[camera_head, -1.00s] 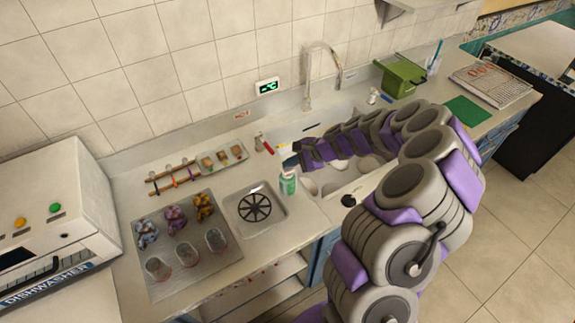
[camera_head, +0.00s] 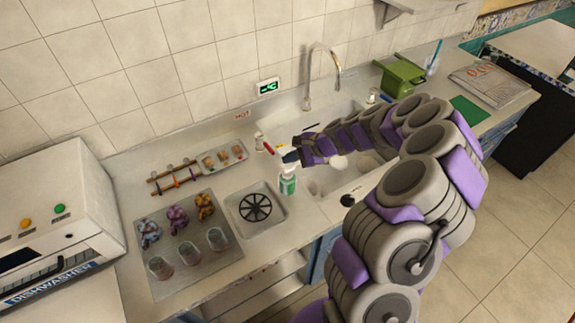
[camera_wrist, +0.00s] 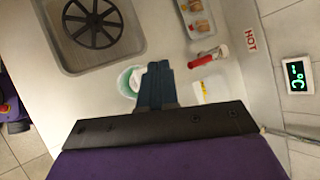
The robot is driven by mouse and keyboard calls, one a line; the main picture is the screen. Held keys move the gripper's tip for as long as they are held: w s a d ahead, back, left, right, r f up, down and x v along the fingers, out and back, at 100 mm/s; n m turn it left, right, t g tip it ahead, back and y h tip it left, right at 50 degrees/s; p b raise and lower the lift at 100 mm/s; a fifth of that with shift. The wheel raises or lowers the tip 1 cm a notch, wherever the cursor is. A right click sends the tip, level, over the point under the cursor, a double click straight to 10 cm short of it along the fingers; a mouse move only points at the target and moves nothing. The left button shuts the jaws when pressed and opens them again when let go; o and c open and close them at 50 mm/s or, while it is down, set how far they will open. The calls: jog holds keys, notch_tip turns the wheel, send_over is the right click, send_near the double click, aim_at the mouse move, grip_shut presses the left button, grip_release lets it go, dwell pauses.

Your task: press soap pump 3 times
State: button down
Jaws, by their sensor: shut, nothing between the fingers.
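The soap pump bottle (camera_head: 288,184) is green and white and stands upright on the counter, between the round-drain basin and the sink. My gripper (camera_head: 290,158) is shut and empty, with its tips just above the bottle's top. In the wrist view my dark blue fingers (camera_wrist: 154,82) are closed together and overlap the bottle (camera_wrist: 128,80), hiding the pump head. I cannot tell whether the tips touch the pump.
The small basin with a black round grate (camera_head: 256,208) is left of the bottle. The sink (camera_head: 330,180) lies under my arm, with a tall faucet (camera_head: 310,75) behind. A red-handled item (camera_head: 268,147) lies behind the bottle. A tray with glasses (camera_head: 190,290) is at left.

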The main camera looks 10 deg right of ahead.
jog(key=shift+r+p, duration=1.7)
jog(key=shift+r, duration=0.85)
jog(key=shift+f, duration=0.1)
dwell(0.4)
